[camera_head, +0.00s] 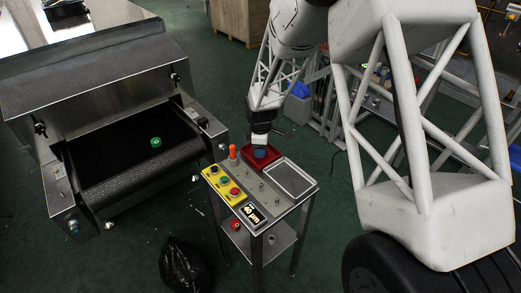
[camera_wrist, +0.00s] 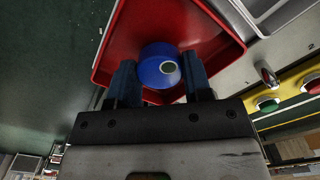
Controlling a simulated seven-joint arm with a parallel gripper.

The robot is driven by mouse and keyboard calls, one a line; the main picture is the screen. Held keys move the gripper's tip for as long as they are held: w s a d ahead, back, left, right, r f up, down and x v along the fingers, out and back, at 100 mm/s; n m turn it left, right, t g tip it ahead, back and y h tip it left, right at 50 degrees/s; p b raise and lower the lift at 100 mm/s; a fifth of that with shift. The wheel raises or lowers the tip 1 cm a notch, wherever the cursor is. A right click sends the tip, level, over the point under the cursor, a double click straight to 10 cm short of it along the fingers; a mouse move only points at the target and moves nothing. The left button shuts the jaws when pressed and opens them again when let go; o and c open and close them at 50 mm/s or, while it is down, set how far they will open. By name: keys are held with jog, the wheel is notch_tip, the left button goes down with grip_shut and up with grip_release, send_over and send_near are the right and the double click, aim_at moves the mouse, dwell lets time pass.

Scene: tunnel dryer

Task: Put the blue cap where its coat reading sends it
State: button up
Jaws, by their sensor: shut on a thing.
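The blue cap (camera_wrist: 158,64) is between the two fingers of my gripper (camera_wrist: 161,80) in the wrist view, its pale round centre showing. My gripper is shut on it. In the head view my gripper (camera_head: 260,150) points down at the red tray (camera_head: 247,163), with a bit of blue at its tip. The red tray (camera_wrist: 203,20) lies behind the cap in the wrist view; I cannot tell whether the cap touches its floor. A small display (camera_head: 253,214) on the stand's front edge seems to read 40 µm.
A grey metal tray (camera_head: 290,178) sits right of the red tray on the stand. A yellow button panel (camera_head: 227,186) and an orange-topped post (camera_head: 233,152) are at its left. The dryer's black belt (camera_head: 125,165) carries a green cap (camera_head: 156,142). A black bag (camera_head: 186,265) lies on the floor.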

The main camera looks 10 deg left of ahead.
jog(key=shift+f, duration=0.35)
jog(key=shift+f, duration=0.1)
jog(key=o, duration=0.9)
jog(key=shift+o, duration=0.2)
notch_tip(320, 180, up, 12)
dwell(0.8)
jog(key=shift+d+r, duration=0.1)
jog(key=shift+r, duration=0.1)
